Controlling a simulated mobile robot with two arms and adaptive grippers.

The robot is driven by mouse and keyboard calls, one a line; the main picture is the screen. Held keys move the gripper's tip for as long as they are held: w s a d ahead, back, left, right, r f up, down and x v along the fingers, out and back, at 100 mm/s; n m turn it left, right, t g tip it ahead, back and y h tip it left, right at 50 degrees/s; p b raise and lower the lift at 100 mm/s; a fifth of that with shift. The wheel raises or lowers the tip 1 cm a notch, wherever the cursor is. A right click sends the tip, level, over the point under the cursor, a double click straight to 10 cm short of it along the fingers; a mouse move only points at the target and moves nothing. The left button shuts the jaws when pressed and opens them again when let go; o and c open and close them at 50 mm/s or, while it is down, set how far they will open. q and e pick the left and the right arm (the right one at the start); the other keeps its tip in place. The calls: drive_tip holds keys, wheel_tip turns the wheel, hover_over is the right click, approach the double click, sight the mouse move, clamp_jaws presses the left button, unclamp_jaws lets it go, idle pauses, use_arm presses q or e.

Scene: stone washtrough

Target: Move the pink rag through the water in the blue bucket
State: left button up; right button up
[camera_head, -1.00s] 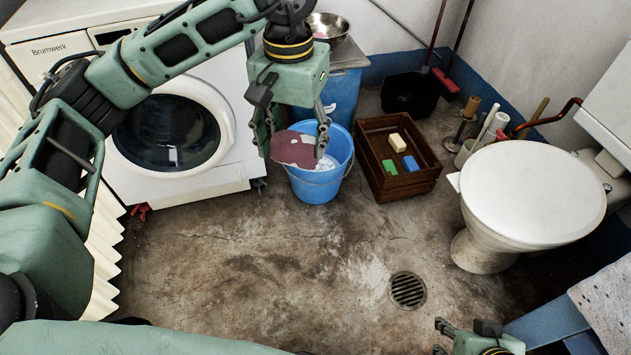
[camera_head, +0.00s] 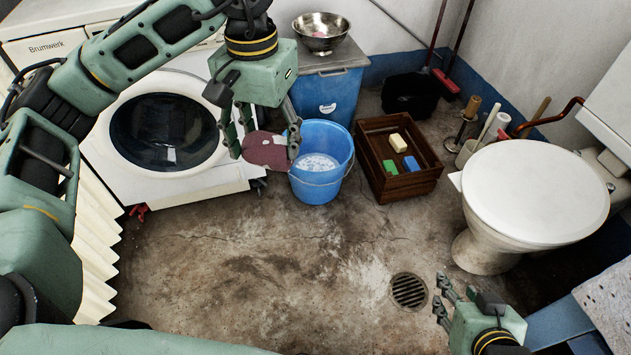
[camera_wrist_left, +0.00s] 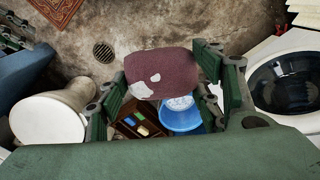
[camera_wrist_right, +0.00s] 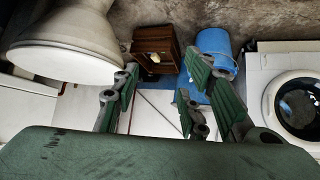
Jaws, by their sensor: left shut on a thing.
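The pink rag (camera_head: 265,151), dull dark pink with pale patches, is held in my left gripper (camera_head: 264,139), which is shut on it. In the head view it hangs at the left side of the blue bucket (camera_head: 318,185), in front of the washing machine. The bucket stands upright on the floor, with whitish, foamy water (camera_head: 317,163) visible inside. The left wrist view shows the rag (camera_wrist_left: 160,74) between the fingers, with the bucket (camera_wrist_left: 181,121) beyond and below it. My right gripper (camera_head: 444,302) is open and empty at the lower right; its fingers stand apart in the right wrist view (camera_wrist_right: 160,88).
A wooden crate (camera_head: 405,187) with soap-like blocks stands right of the bucket. A washing machine (camera_head: 165,135) is at left, a blue bin (camera_head: 330,95) with a metal bowl (camera_head: 320,30) behind, a toilet (camera_head: 530,195) at right. The floor around the drain (camera_head: 409,290) is clear.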

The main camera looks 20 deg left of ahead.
use_arm(q)
drive_tip(key=shift+w+d, duration=0.25)
drive_tip(key=shift+d, duration=0.15)
drive_tip(key=w+d, duration=0.2)
drive_tip(key=d, duration=0.2)
drive_tip(key=shift+w+d+p, duration=0.15)
drive_tip(key=shift+w+p, duration=0.15)
drive_tip(key=shift+w, duration=0.1)
use_arm(e)
drive_tip(key=s+f, duration=0.1)
drive_tip(key=s+d+g, duration=0.1)
drive_tip(key=s, duration=0.1)
drive_tip(key=shift+f+g, duration=0.3)
drive_tip(key=shift+f, duration=0.1)
drive_tip(key=shift+a, duration=0.1)
